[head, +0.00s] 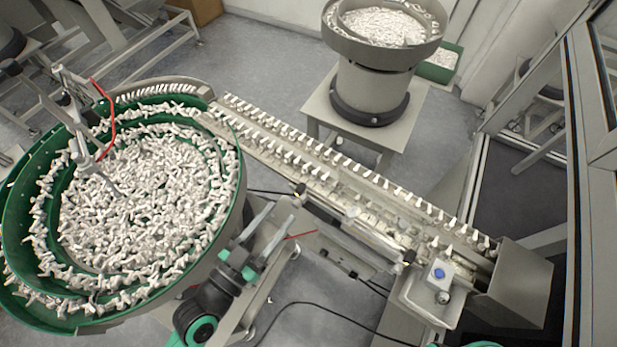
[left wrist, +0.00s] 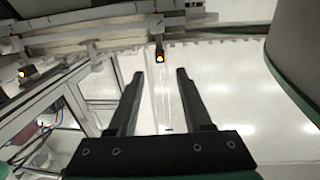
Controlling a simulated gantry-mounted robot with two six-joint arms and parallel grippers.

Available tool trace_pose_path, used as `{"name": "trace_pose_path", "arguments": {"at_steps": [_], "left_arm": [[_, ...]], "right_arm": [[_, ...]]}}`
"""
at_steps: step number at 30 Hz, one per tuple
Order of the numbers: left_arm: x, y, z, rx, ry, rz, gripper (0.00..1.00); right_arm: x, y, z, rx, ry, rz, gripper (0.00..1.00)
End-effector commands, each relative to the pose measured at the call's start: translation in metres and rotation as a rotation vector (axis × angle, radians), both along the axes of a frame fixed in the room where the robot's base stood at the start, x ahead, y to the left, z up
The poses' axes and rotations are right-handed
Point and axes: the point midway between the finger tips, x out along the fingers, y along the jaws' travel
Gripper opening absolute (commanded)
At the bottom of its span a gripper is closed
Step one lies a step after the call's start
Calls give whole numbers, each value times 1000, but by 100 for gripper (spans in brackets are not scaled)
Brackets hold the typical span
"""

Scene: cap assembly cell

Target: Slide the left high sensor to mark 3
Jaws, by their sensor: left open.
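My left gripper (head: 279,213) is open and empty in the head view, beside the near side of the linear track (head: 335,190), close to the big bowl. Its two dark fingers (left wrist: 160,74) stand apart in the left wrist view. A small dark sensor with a lit orange light (left wrist: 159,54) hangs from a bracket on the rail, just beyond the gap between the fingertips and not between them. A second lit sensor (left wrist: 25,71) is at the far left. In the head view, a small grey part (head: 300,188) on the track's near edge may be a sensor. I cannot read any marks.
A large green-lined bowl full of white caps (head: 140,205) stands left of my left gripper. A control box with a blue button (head: 438,273) is at the track's right end. A second bowl feeder (head: 375,75) stands behind. A dark cable (head: 330,308) runs below.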

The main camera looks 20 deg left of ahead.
Motion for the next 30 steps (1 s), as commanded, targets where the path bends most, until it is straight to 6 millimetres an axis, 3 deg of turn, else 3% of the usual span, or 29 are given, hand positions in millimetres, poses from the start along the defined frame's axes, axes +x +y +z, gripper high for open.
{"name": "trace_pose_path", "arguments": {"at_steps": [5,18,23,30], "left_arm": [[14,-2,3,2,-4,-1,50],[101,-20,2,1,-3,-1,50],[114,-22,2,0,-3,-1,50],[115,-23,2,0,-3,0,50]], "right_arm": [[0,0,6,0,0,0,50],[0,0,14,0,0,0,50],[0,0,14,0,0,0,50],[0,0,14,0,0,0,50]]}}
